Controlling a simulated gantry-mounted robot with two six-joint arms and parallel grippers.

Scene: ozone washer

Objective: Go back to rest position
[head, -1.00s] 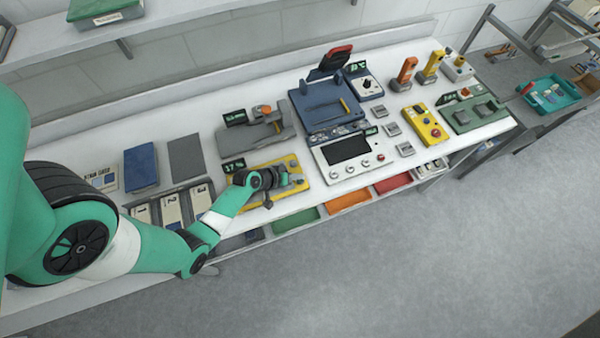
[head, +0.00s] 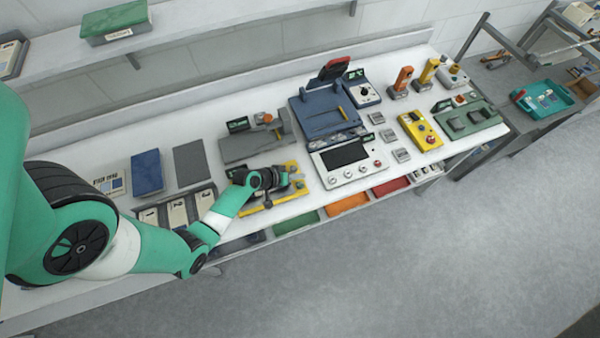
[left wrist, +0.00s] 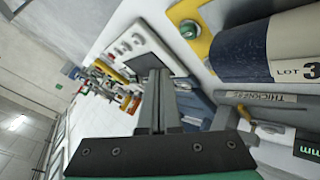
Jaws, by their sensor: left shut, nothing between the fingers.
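My left arm comes in from the left in the head view. Its gripper (head: 283,180) is over the yellow fixture plate (head: 298,188) on the white bench. In the left wrist view the two fingers of this gripper (left wrist: 159,75) lie together, shut with nothing between them. My right gripper is in neither view.
The white bench holds a blue press station (head: 325,108), a control box (head: 346,158), a yellow button box (head: 420,130) and a green fixture (head: 467,118). Coloured bins (head: 347,203) hang below the front edge. A teal tray (head: 542,98) stands at the right. The grey floor in front is clear.

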